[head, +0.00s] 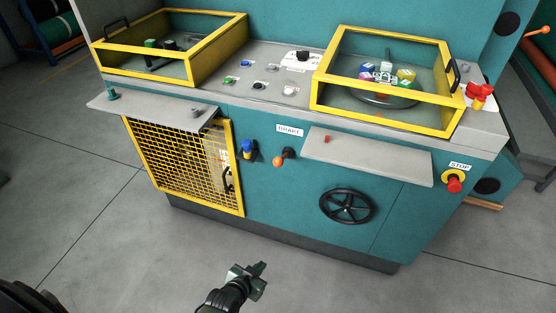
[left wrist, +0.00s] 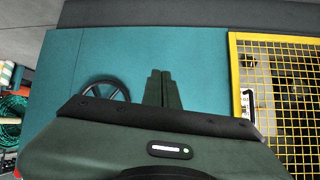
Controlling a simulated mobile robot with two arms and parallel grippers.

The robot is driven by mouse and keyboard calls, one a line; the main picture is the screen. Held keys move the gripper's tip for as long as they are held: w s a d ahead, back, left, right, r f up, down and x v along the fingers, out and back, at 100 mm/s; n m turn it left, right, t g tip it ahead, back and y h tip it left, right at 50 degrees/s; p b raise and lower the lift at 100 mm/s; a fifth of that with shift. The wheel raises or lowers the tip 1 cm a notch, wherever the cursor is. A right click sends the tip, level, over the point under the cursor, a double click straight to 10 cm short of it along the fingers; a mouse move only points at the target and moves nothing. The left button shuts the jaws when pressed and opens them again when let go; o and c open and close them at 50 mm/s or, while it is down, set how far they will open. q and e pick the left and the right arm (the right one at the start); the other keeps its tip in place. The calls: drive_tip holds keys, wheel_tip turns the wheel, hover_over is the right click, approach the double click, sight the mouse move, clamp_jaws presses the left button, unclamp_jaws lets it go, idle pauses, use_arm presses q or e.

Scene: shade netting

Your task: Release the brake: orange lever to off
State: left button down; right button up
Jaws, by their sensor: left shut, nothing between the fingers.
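The orange lever (head: 277,162) sticks out of the teal machine front, just below the white BRAKE label (head: 290,130). Its orange knob points down and to the left from a dark pivot. My left gripper (head: 258,270) is low in front of the machine, over the floor, well apart from the lever. In the left wrist view its fingers (left wrist: 162,88) are shut together with nothing between them, facing the teal panel. The lever does not show in the left wrist view. My right gripper is not in view.
A blue-knobbed lever (head: 248,149) is left of the orange one. A grey shelf (head: 370,160) juts out to the right, above a black handwheel (head: 346,206). A yellow mesh guard (head: 235,190) is at left, a red stop button (head: 454,183) at right. The floor in front is clear.

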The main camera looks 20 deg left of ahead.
use_arm(q)
drive_tip(key=w+r+t, duration=0.2)
drive_tip(key=w+r, duration=0.2)
drive_tip(key=r, duration=0.6)
drive_tip(key=w+r+t, duration=0.3)
drive_tip(key=w+r, duration=0.1)
drive_tip(key=r, duration=0.7)
drive_tip(key=w+r+t, duration=0.2)
drive_tip(key=w+r, duration=0.3)
drive_tip(key=r, duration=0.6)
drive_tip(key=shift+a+t+b, duration=0.3)
drive_tip(key=shift+a+t, duration=0.1)
drive_tip(key=shift+w, duration=0.15)
hover_over(278, 164)
drive_tip(key=w, duration=0.1)
drive_tip(key=shift+d, duration=0.4)
drive_tip(key=f, duration=0.2)
drive_tip(key=shift+s+a+f, duration=0.25)
drive_tip(key=shift+f, duration=0.05)
drive_tip(key=shift+s+a+f, duration=0.15)
drive_tip(key=shift+s+f, duration=0.15)
drive_tip(key=shift+f, duration=0.3)
